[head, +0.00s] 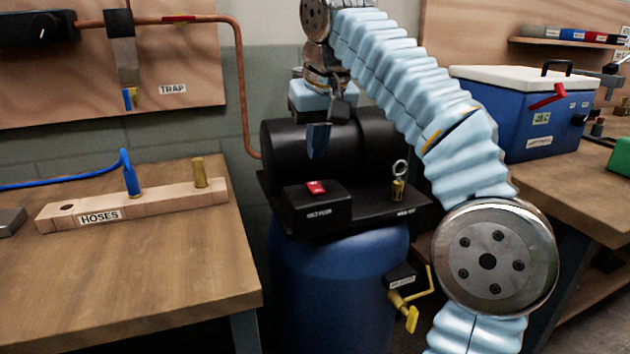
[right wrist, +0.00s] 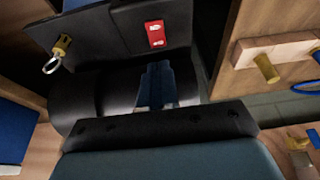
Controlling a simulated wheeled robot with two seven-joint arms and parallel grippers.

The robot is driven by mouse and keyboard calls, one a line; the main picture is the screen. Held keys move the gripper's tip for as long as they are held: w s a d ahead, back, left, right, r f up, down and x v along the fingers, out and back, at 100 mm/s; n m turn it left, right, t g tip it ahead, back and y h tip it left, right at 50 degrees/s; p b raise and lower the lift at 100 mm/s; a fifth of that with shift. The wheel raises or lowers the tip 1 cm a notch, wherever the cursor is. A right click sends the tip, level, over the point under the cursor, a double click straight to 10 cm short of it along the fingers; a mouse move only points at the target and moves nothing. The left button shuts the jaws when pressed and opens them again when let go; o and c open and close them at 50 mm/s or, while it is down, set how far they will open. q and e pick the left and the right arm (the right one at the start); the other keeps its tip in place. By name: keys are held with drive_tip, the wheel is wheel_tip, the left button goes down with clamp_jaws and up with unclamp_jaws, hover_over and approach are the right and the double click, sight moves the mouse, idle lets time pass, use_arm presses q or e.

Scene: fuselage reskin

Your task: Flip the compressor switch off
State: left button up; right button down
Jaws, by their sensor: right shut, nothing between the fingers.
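The compressor has a blue tank (head: 340,285) with a black motor (head: 285,140) on top. Its red rocker switch (head: 317,187) sits on a black box (head: 318,212) at the front of the top plate. The switch also shows in the right wrist view (right wrist: 155,34). My right gripper (head: 317,155) points down over the motor, behind and above the switch, with its blue fingers shut and empty. In the right wrist view the closed fingertips (right wrist: 158,66) appear just below the switch, apart from it. I cannot tell the switch's position. My left gripper is not in view.
A brass fitting with a ring (head: 398,182) stands right of the switch box. A yellow-handled valve (head: 408,312) sticks out low on the tank. A bench with a wooden hose block (head: 140,204) is left; a blue cooler (head: 530,120) stands on the right bench.

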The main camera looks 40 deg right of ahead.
sight(313, 183)
drive_tip(key=x, duration=0.1)
drive_tip(key=b+x, duration=0.1)
drive_tip(key=x, duration=0.3)
drive_tip(key=shift+s+f+b, duration=0.3)
drive_tip(key=shift+s+b, duration=0.05)
drive_tip(key=shift+b, duration=0.05)
